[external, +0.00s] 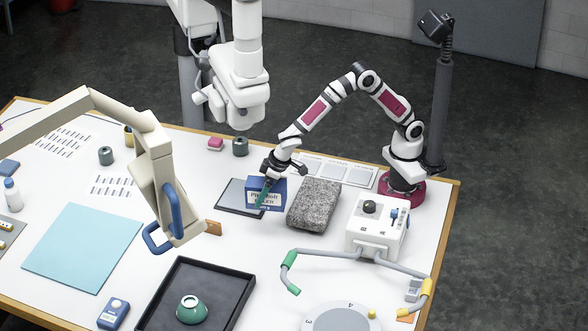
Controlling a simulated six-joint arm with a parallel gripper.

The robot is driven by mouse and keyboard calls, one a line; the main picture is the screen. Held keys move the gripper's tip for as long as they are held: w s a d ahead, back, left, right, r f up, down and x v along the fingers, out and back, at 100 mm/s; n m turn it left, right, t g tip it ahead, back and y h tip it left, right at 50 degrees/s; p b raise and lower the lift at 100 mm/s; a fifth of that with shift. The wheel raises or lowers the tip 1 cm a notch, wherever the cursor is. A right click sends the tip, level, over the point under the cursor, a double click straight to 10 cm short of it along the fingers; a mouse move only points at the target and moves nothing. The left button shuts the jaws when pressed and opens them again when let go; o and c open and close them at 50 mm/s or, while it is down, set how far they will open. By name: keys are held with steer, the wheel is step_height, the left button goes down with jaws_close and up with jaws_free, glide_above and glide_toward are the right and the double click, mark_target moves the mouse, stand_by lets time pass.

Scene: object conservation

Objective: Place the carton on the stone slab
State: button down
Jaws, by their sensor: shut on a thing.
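The carton (279,193) is a small blue box with a white printed label, near the middle of the table. My gripper (266,193) is shut on it, with a teal finger across the carton's front. The far finger is hidden. The carton is upright over the right part of a dark flat plate (231,196); I cannot tell whether it touches the plate. The stone slab (316,204) is a grey speckled block just right of the carton. Its top is bare.
A white control box (377,226) with hooked grey arms stands right of the slab. A beige jointed arm (160,175) with a blue handle hangs at the left. A white instrument (237,85) hangs behind.

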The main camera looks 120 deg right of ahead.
steer(key=s+d+r+m+g, duration=0.2)
steer(key=s+d+m, duration=0.1)
steer(key=s+m, duration=0.5)
steer(key=s+d+r+m+g, duration=0.25)
steer(key=s+m, duration=0.25)
steer(key=s, duration=0.5)
steer(key=s+d+r+m+g, duration=0.1)
steer(key=s+d+m+g, duration=0.15)
steer(key=s+m, duration=0.55)
steer(key=n, duration=0.1)
glide_above(317, 192)
steer(key=w+a, duration=0.1)
steer(key=shift+h, duration=0.3)
step_height(317, 192, down, 6)
steer(key=shift+a+f, duration=0.1)
steer(key=shift+a, duration=0.05)
steer(key=f, duration=0.3)
steer(key=shift+w+a+f, duration=0.15)
steer(key=shift+a+f, duration=0.05)
steer(key=shift+f, duration=0.45)
steer(key=shift+f, duration=0.1)
jaws_free()
